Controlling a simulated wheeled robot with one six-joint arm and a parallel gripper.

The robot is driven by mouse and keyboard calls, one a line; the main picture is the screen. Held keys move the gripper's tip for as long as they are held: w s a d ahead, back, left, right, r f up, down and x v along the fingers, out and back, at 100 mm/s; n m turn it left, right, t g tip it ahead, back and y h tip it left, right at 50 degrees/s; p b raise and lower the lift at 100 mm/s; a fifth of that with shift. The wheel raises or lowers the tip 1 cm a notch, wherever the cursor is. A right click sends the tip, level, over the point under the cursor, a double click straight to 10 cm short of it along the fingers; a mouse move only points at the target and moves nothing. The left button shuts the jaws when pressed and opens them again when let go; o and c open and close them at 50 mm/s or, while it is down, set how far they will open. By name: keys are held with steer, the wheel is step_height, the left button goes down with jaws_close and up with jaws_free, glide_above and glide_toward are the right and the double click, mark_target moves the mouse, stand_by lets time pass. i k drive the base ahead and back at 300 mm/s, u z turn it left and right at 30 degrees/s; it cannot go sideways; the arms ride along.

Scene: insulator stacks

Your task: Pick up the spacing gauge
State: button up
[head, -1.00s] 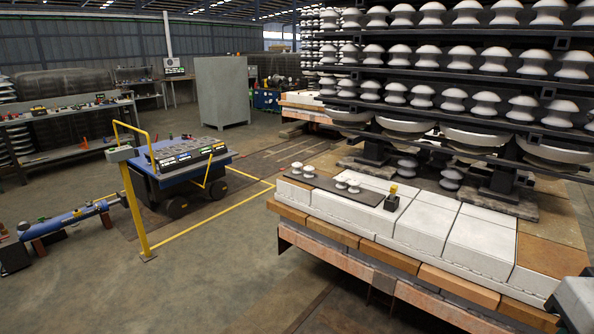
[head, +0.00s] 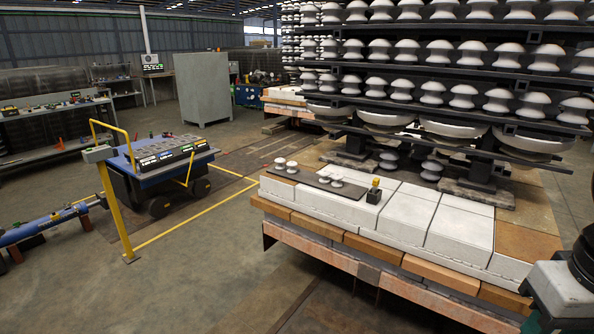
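A small yellow piece (head: 376,183) stands upright in a black block (head: 373,197) at the right end of a dark mat on the white blocks. It may be the spacing gauge, but it is too small to tell for sure. No other thing in the head view is clearly a gauge. My gripper is not in view. Only a grey and dark part at the bottom right corner shows, which looks like my own arm, to the right of the white blocks.
The dark mat (head: 304,178) carries several small white insulators. Tall racks of insulators (head: 437,92) rise behind the white blocks (head: 405,219). A blue cart (head: 150,180) stands at the left behind a yellow rail (head: 117,212). The floor (head: 190,285) between is clear.

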mark_target(376, 182)
steer(key=z, duration=0.25)
steer(key=i, duration=1.95)
steer(key=u, duration=0.45)
